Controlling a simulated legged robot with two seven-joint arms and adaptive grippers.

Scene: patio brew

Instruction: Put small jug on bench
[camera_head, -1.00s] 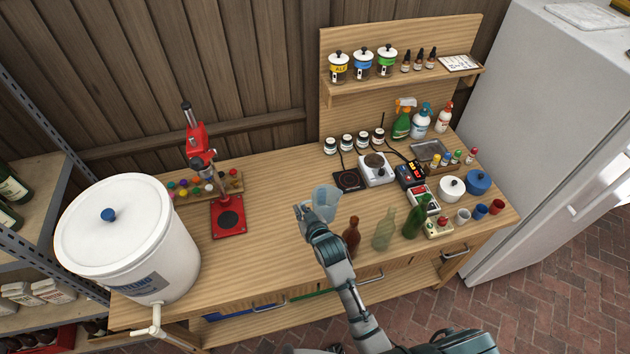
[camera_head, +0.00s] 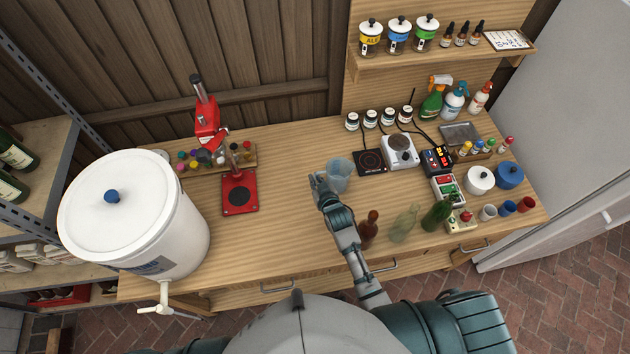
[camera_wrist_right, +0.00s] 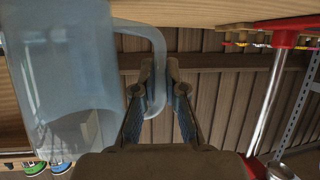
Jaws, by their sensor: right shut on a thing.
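The small jug (camera_head: 340,173) is a clear, bluish jug over the middle of the wooden bench (camera_head: 290,205). I cannot tell whether its base touches the bench top. My right gripper (camera_head: 318,182) is at the jug's left side, shut on its handle. In the right wrist view the jug (camera_wrist_right: 65,75) fills the left side, and its curved handle (camera_wrist_right: 158,50) passes between the fingers of my right gripper (camera_wrist_right: 160,80). My left gripper is not in view.
A brown bottle (camera_head: 369,226), a pale bottle (camera_head: 404,222) and a green bottle (camera_head: 437,214) stand right of my forearm. A black hot plate (camera_head: 371,162) is right of the jug. A red capper (camera_head: 240,192) and white bucket (camera_head: 135,215) stand left. Bench between capper and jug is clear.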

